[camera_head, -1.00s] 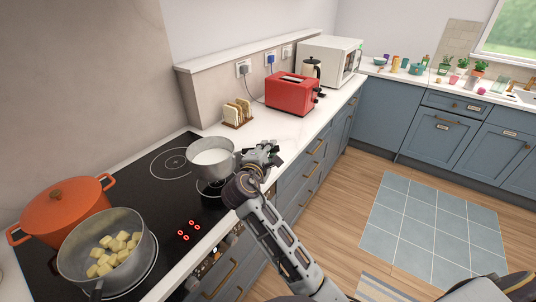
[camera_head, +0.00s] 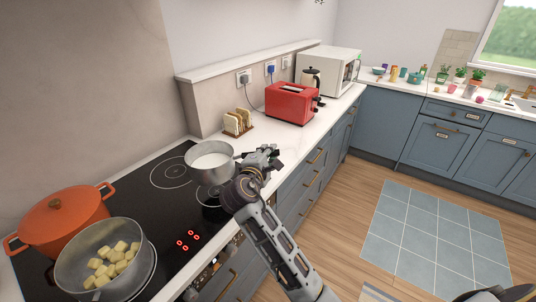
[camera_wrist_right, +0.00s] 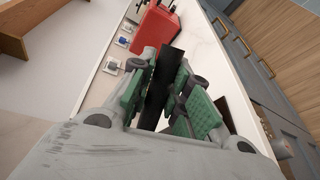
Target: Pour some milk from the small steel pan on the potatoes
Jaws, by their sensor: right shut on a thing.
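The small steel pan (camera_head: 212,174) with white milk (camera_head: 211,160) in it is upright over the back right of the hob. My right gripper (camera_head: 268,157) is at its right side, shut on its handle; the dark handle (camera_wrist_right: 160,90) shows between the green finger pads in the right wrist view. I cannot tell whether the pan touches the hob. The potatoes (camera_head: 113,257) are pale cubes in a larger steel pot (camera_head: 73,258) at the front left of the hob. My left gripper is not in view.
An orange lidded pot (camera_head: 62,220) stands behind the potato pot. The black hob (camera_head: 160,215) is clear between the pots and the small pan. A toast rack (camera_head: 238,122) and a red toaster (camera_head: 291,104) stand on the counter beyond.

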